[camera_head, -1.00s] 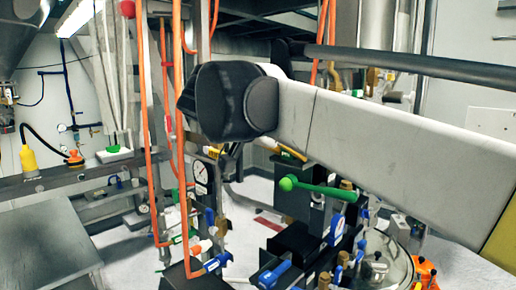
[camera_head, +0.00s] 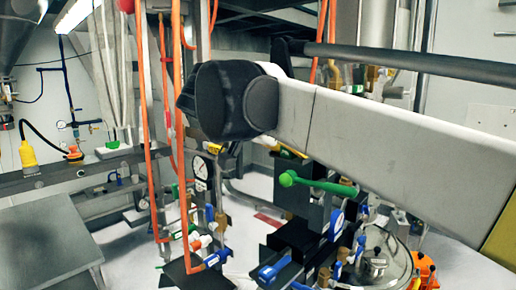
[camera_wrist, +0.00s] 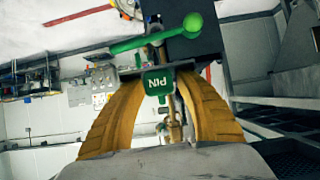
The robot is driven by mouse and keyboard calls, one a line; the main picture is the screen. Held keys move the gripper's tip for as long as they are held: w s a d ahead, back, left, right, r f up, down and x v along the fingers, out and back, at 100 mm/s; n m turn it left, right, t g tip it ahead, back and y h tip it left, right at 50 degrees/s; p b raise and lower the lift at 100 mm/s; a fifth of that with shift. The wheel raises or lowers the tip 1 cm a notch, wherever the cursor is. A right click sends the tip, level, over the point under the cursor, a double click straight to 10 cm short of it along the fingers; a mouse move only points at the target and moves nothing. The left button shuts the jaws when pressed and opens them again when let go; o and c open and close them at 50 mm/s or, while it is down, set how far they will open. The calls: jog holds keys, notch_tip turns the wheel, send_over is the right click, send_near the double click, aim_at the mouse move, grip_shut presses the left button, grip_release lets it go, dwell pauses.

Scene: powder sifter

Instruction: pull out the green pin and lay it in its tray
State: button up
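A green tag marked PIN (camera_wrist: 157,82) shows in the wrist view, upside down. My gripper (camera_wrist: 159,76) has its two yellow fingers apart, one on each side of the tag. A brass-coloured stem (camera_wrist: 172,125) shows between the fingers below the tag. I cannot tell whether the fingertips touch anything. A green lever with a ball end (camera_wrist: 192,22) crosses just above the tag; it also shows in the head view (camera_head: 288,179). My gripper is hidden in the head view. I cannot tell which thing is the pin's tray.
Blue-handled valves (camera_head: 274,270) and a round glass-lidded vessel (camera_head: 383,262) stand below my arm. Orange pipes (camera_head: 147,130) rise left of it. A grey table (camera_head: 40,245) at the lower left has a clear top.

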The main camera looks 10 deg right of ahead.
jog(key=shift+a+r, duration=0.1)
jog(key=v, duration=1.1)
jog(key=shift+s+a+r, duration=0.2)
jog(key=shift+s+r, duration=0.05)
jog(key=shift+s, duration=0.05)
jog(key=s+d+f+n+y, duration=0.3)
jog(key=s+f, duration=0.2)
jog(key=f, duration=0.7)
jog(key=s+d+f+n+y, duration=0.3)
jog(key=s+f+n, duration=0.1)
jog(key=f, duration=0.9)
jog(key=s+d+f+n+y, duration=0.3)
jog(key=s+f+y, duration=0.15)
jog(key=f, duration=0.75)
notch_tip(320, 180, down, 30)
jog(key=b, duration=2.9)
jog(key=shift+s+a+n+h, duration=0.2)
jog(key=shift+a+n+h, duration=0.1)
jog(key=shift+n+h, duration=0.1)
